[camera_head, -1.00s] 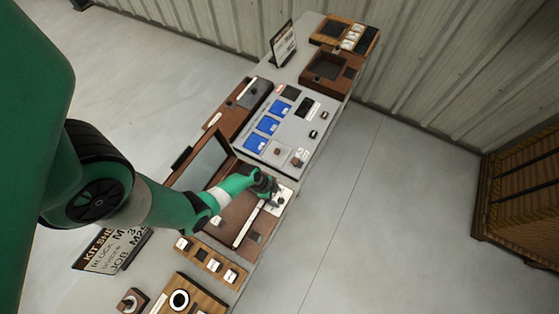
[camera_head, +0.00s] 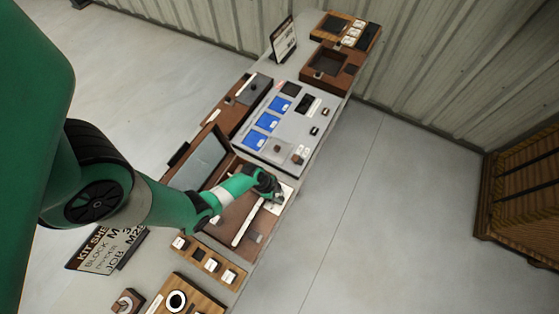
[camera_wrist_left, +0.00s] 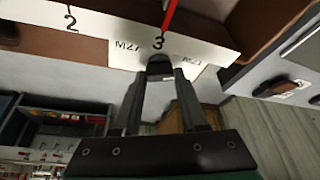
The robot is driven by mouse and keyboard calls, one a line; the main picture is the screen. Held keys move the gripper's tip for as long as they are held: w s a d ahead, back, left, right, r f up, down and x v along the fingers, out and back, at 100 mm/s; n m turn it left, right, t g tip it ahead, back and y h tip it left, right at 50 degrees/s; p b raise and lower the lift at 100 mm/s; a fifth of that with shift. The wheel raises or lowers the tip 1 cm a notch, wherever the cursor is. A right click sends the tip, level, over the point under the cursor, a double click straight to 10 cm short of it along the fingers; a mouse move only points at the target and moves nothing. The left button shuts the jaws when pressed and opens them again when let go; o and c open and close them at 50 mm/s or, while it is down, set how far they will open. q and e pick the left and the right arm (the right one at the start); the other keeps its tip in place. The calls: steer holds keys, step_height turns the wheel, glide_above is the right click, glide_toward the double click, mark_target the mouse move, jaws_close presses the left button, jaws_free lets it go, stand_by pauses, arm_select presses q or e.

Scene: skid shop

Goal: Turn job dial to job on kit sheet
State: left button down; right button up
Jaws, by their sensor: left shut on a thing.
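The kit sheet (camera_head: 105,250) is a dark-headed sign at the lower left in the head view. Its lines begin with BLOCK and JOB, and the job number is only partly legible. My left gripper (camera_head: 272,188) is over a white dial plate (camera_head: 285,197) at the bench's right edge. In the left wrist view the gripper (camera_wrist_left: 160,72) is shut on the dark dial knob (camera_wrist_left: 159,64). My right gripper is not in view.
A grey panel with blue screens (camera_head: 267,122) lies beyond the dial. Brown trays (camera_head: 330,68) and another sign (camera_head: 283,42) stand at the far end. A wooden block row (camera_head: 208,262) lies nearer. The floor to the right is clear up to a wooden crate (camera_head: 520,200).

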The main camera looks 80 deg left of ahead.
arm_select(q)
steer(key=shift+n, duration=0.3)
steer(key=n+y, duration=0.1)
steer(key=n, duration=0.1)
steer(key=n+p, duration=0.1)
steer(key=shift+d+n+y, duration=0.2)
steer(key=shift+n+y, duration=0.2)
steer(key=n+y+p, duration=0.1)
steer(key=n, duration=0.2)
steer(key=n+y, duration=0.1)
steer(key=n, duration=0.2)
steer(key=shift+w+d+f+g, duration=0.1)
steer(key=shift+g, duration=0.2)
steer(key=n+g+y+b, duration=0.1)
steer(key=n, duration=0.2)
steer(key=shift+n+b, duration=0.3)
steer(key=shift+n, duration=0.1)
steer(key=shift+d+n+g+y, duration=0.1)
steer(key=shift+n+g+y, duration=0.4)
steer(key=shift+n, duration=1.2)
